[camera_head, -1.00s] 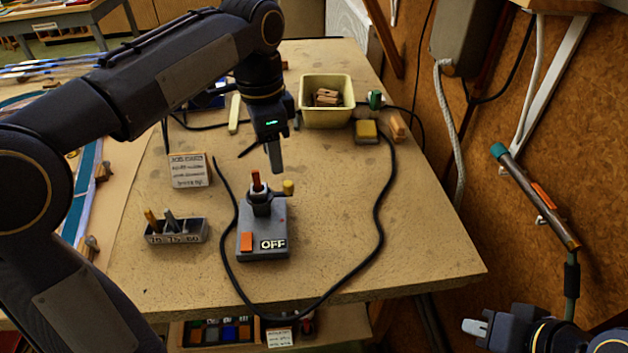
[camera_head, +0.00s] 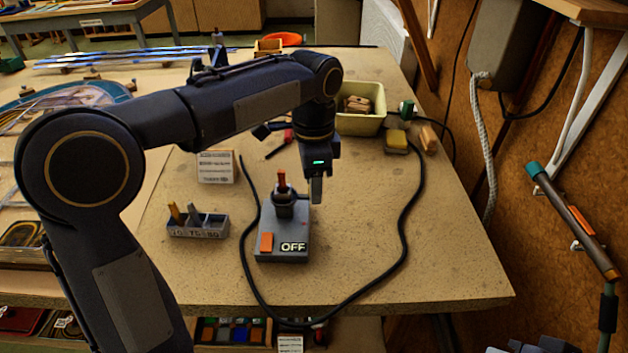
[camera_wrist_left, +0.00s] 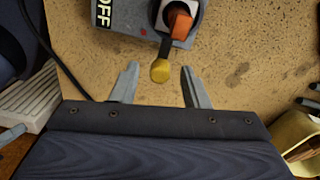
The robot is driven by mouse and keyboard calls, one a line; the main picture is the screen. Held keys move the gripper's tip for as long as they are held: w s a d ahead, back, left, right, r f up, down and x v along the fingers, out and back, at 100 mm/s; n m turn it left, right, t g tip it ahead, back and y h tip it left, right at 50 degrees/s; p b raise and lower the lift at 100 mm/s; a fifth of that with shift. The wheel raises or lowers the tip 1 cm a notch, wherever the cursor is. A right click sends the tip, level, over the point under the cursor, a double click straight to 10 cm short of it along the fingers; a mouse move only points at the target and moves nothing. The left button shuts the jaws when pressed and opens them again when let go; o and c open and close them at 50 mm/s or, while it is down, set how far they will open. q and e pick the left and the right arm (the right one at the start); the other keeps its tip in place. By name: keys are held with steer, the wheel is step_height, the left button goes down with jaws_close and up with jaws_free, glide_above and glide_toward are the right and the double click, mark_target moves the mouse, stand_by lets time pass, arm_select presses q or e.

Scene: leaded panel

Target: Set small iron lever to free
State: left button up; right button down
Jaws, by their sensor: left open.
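A grey iron station (camera_head: 283,246) with an OFF label and an orange switch stands on the bench. An upright iron with a red-orange top (camera_head: 282,180) sits in its holder. A small dark lever with a yellow knob (camera_wrist_left: 160,70) sticks out from the holder in the left wrist view. My left gripper (camera_head: 316,192) points down just right of the holder and hides the knob in the head view. In the left wrist view its fingers (camera_wrist_left: 160,88) are open, with the knob between their tips and a gap on each side. Only a sliver of my right gripper shows at the bottom right edge.
A black cable (camera_head: 408,215) loops around the station. A cream bin (camera_head: 362,122) and a yellow sponge (camera_head: 397,141) are behind. Bare bench lies right of the station.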

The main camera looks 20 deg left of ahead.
arm_select(q)
steer(key=shift+c, duration=0.2)
jaws_close()
steer(key=shift+r, duration=0.1)
steer(key=w+a+n+p, duration=0.4)
steer(key=n+p, duration=0.4)
steer(key=n, duration=0.6)
steer(key=shift+w+a+n, duration=0.2)
steer(key=shift+a+n, duration=0.2)
steer(key=shift+a, duration=0.45)
steer(key=shift+t, duration=0.3)
steer(key=shift+a, duration=0.1)
